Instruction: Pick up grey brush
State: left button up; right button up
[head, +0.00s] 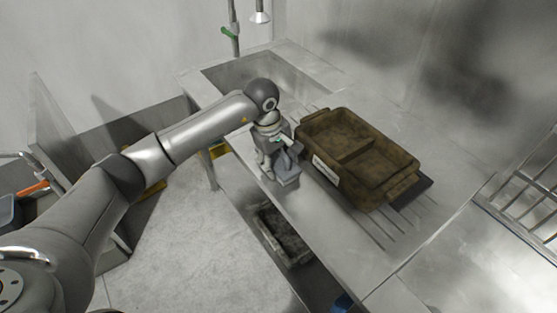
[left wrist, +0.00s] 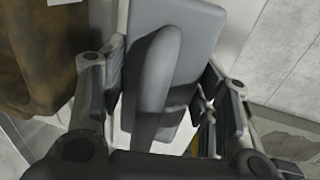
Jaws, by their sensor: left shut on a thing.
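The grey brush (head: 287,177) is at the front edge of the steel counter, left of the brown tray. Its block and curved handle (left wrist: 161,75) fill the middle of the left wrist view. My left gripper (head: 277,160) is above the brush, and its fingers (left wrist: 160,90) sit on both sides of it, shut on it. I cannot tell whether the brush touches the counter. The underside of the brush is hidden. My right gripper is not in view.
A dirty brown divided tray (head: 320,127) with a white label stands on the steel counter (head: 350,219) right beside the brush. A sink basin (head: 258,75) lies behind my arm. A grey crate (head: 284,236) is below the counter. A wire rack (head: 525,205) is at the right.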

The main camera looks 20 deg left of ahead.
aim_at(279, 151)
pick_arm(q)
jog(key=shift+r, duration=0.5)
notch_tip(279, 151, up, 3)
jog(key=shift+f+p, duration=0.15)
jog(key=shift+p, duration=0.6)
jog(key=s+r+p, duration=0.2)
jog(key=s+d+r+p, duration=0.1)
jog(key=s+r+p, duration=0.1)
jog(key=r, duration=0.1)
jog(key=shift+s+d+r, duration=0.1)
jog(key=shift+r, duration=0.1)
jog(key=s+d+r, duration=0.1)
jog(key=s, duration=0.2)
jog(key=s+r, duration=0.1)
jog(key=s, duration=0.2)
jog(key=s+d+r+p, duration=0.1)
jog(key=s, duration=0.2)
jog(key=shift+s+d+r, duration=0.1)
jog(key=shift+d+r, duration=0.2)
jog(key=shift+r, duration=0.05)
